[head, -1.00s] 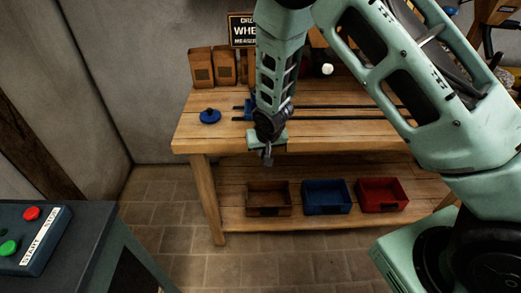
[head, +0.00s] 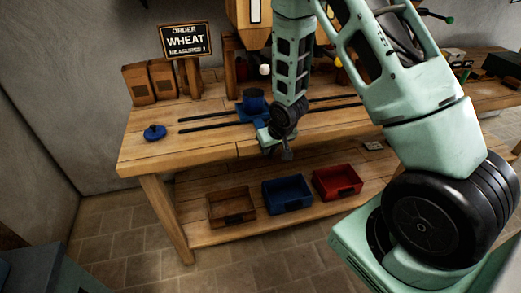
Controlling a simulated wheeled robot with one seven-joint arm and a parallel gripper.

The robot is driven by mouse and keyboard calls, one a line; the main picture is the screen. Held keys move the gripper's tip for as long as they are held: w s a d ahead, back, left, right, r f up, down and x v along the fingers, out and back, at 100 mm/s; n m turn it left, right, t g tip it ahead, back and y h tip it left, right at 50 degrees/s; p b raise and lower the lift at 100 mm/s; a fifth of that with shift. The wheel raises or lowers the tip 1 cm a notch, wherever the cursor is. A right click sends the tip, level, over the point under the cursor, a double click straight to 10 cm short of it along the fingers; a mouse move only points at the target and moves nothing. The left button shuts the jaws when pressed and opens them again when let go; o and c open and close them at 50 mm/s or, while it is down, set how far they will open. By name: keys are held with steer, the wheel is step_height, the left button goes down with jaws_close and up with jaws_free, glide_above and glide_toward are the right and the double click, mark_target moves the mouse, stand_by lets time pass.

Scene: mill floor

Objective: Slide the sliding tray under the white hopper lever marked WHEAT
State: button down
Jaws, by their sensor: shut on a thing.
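The blue sliding tray (head: 243,114) sits on two dark rails on the wooden bench and carries a blue cup (head: 253,100). My gripper (head: 266,143) is at the tray's front right side, by the bench's front edge. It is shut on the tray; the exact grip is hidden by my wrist. The white hopper lever (head: 265,70) hangs below a wooden hopper (head: 243,12), behind and slightly right of the cup in the picture. No WHEAT marking is readable on the lever. The order sign (head: 187,41) reads WHEAT, measures 1.
A blue lid-like disc (head: 155,132) lies at the bench's left. Brown (head: 231,220), blue (head: 288,205) and red (head: 338,193) bins sit on the lower shelf. The rails are clear left of the tray; my arm hides some to its right.

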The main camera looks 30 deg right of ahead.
steer(key=shift+d, duration=0.15)
steer(key=c, duration=1.4)
jaws_free()
steer(key=shift+c, duration=0.2)
steer(key=shift+r, duration=0.1)
steer(key=p+v, duration=0.1)
steer(key=v, duration=1.6)
steer(key=shift+s, duration=0.15)
